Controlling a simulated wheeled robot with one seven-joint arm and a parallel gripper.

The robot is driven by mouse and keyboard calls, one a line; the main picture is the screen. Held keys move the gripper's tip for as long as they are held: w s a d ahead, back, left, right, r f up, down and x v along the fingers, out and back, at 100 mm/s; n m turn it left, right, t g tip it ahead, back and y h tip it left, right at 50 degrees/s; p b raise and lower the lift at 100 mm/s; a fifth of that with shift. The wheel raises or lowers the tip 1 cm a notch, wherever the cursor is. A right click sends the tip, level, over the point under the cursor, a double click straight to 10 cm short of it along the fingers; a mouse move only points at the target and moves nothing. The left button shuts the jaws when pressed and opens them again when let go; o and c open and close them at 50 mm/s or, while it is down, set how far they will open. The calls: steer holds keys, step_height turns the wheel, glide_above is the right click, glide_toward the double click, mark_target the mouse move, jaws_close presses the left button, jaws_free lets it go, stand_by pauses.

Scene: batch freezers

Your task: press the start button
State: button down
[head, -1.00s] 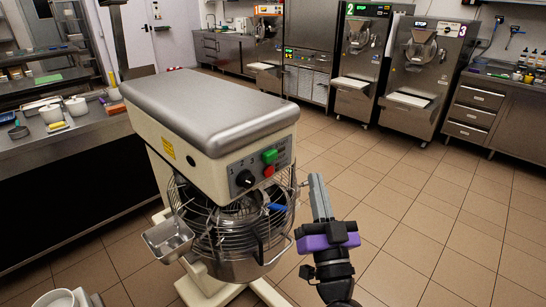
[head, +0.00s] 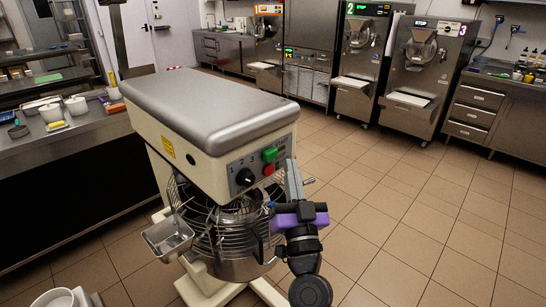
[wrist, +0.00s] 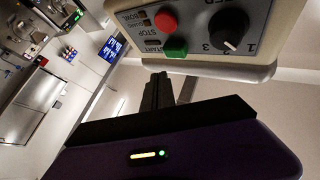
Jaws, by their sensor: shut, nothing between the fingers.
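The green start button (head: 269,155) sits on the grey control panel of a large mixer (head: 205,110), just above the red stop button (head: 268,170). In the wrist view the panel appears turned over, with the green button (wrist: 174,48) below the red one (wrist: 165,20). My gripper (head: 290,165) is shut and empty. Its tips are beside the panel, right of the two buttons in the head view. In the wrist view the fingers (wrist: 158,88) point up toward the green button. A gap seems to remain between tips and button.
A black speed knob (head: 244,178) is left of the buttons. Below the panel are a wire bowl guard (head: 215,225) and a metal chute (head: 168,237). Batch freezers (head: 412,75) stand along the back wall. The tiled floor (head: 400,220) to the right is clear.

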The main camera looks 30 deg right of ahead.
mark_target(270, 155)
steer(key=shift+w+a, duration=0.3)
steer(key=shift+w, duration=0.6)
steer(key=shift+w+r, duration=0.1)
steer(key=shift+w, duration=0.05)
stand_by(1.4)
steer(key=shift+w+a+p, duration=0.1)
steer(key=shift+w+p, duration=0.15)
steer(key=shift+p, duration=0.1)
